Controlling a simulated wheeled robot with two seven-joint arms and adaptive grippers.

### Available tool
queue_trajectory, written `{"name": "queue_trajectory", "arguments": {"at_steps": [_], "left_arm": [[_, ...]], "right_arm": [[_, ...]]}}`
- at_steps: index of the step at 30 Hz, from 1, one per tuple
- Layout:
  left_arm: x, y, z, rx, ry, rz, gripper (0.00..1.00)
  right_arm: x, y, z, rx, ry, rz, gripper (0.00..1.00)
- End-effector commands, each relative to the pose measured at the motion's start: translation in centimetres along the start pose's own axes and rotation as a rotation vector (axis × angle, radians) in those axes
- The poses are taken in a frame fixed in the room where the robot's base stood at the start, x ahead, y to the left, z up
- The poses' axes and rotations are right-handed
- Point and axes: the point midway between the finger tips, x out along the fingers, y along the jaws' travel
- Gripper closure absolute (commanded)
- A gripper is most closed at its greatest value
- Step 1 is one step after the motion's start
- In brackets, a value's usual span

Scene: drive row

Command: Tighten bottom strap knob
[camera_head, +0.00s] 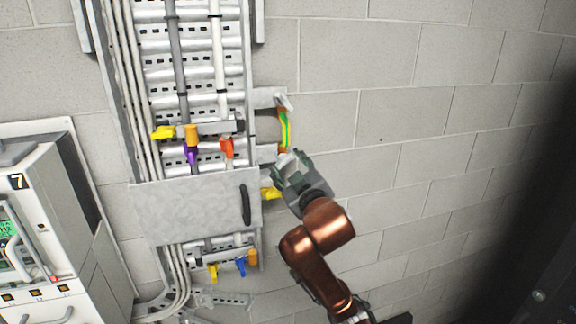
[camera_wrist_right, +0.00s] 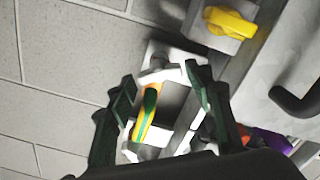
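A green-and-yellow strap (camera_head: 285,128) runs down the wall right of the cable tray, between two pale end fittings. The upper fitting (camera_head: 284,102) is in plain view. In the right wrist view the strap (camera_wrist_right: 148,112) shows between the fingers of my right gripper (camera_wrist_right: 161,79). The fingers are apart, with pale metal parts between them; I see no firm grip. My left gripper is not in view.
Coloured levers line the tray. The block wall (camera_head: 410,110) at right is clear.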

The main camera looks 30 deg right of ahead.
Motion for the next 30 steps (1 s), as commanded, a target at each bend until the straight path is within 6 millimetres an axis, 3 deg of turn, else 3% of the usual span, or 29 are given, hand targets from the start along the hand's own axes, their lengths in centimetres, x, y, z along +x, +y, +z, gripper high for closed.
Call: {"name": "queue_trajectory", "arguments": {"at_steps": [13, 22, 30], "left_arm": [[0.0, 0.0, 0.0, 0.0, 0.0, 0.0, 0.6], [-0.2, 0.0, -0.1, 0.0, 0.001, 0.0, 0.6], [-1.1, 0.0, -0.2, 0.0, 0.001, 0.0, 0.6]], "right_arm": [[0.0, 0.0, 0.0, 0.0, 0.0, 0.0, 0.84], [0.0, 0.0, -0.1, 0.043, 0.0, -0.001, 0.84], [0.0, 0.1, -0.1, 0.212, 0.0, -0.003, 0.84]]}}
